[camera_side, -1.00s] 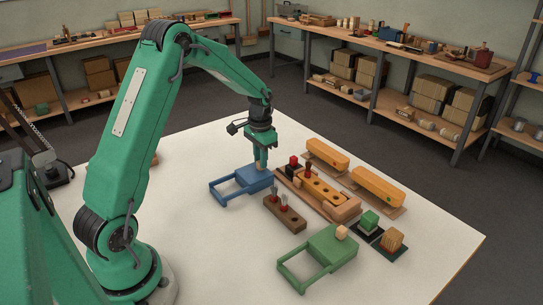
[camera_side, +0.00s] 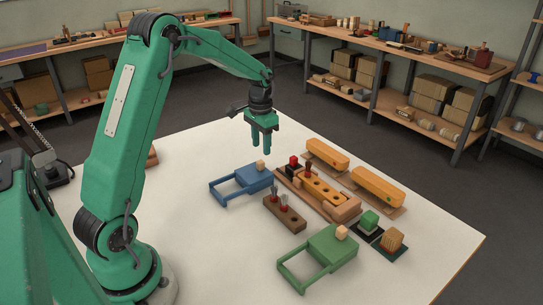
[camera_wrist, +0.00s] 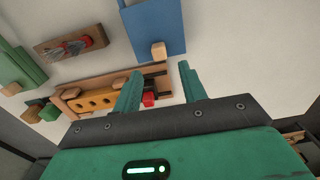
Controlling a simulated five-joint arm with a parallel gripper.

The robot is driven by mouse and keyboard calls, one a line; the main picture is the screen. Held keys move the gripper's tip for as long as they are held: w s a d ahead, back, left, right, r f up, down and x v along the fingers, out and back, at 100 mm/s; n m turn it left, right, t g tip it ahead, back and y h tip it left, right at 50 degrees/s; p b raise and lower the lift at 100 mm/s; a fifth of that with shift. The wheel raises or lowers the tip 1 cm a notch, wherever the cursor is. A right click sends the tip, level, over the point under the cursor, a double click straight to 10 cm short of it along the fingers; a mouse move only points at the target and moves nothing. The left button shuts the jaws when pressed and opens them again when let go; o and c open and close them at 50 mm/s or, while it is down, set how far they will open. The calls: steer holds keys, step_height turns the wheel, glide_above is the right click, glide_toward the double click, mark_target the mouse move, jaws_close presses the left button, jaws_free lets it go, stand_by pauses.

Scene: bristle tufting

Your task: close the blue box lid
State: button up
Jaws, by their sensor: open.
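The blue box (camera_side: 254,180) sits on the white table, left of the middle. It has a solid blue slab-like part with a small pale wooden knob (camera_side: 260,164) at its far edge. An open blue frame (camera_side: 222,191) extends from it to the left. In the wrist view the blue box (camera_wrist: 153,28) is at the top, with the knob (camera_wrist: 158,52) at its near edge. My gripper (camera_side: 261,151) is open and empty, raised above and just beyond the knob, apart from it. Its two fingers also show in the wrist view (camera_wrist: 160,80). The inside of the box is not visible.
A similar green box (camera_side: 332,246) with a wooden knob stands at the front. A dark wooden holder (camera_side: 284,213), an orange block with holes (camera_side: 322,188), two long orange pieces and small coloured blocks stand to the right. The left part of the table is mostly clear.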

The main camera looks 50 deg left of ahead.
mark_target(262, 162)
steer(key=shift+r, duration=1.3)
steer(key=s+d+r+t, duration=0.3)
steer(key=s+d+r, duration=0.7)
steer(key=d+r, duration=0.1)
steer(key=s+d+t, duration=0.2)
steer(key=s+d, duration=0.5)
steer(key=s, duration=0.6)
steer(key=shift+t, duration=0.3)
steer(key=shift+r, duration=0.1)
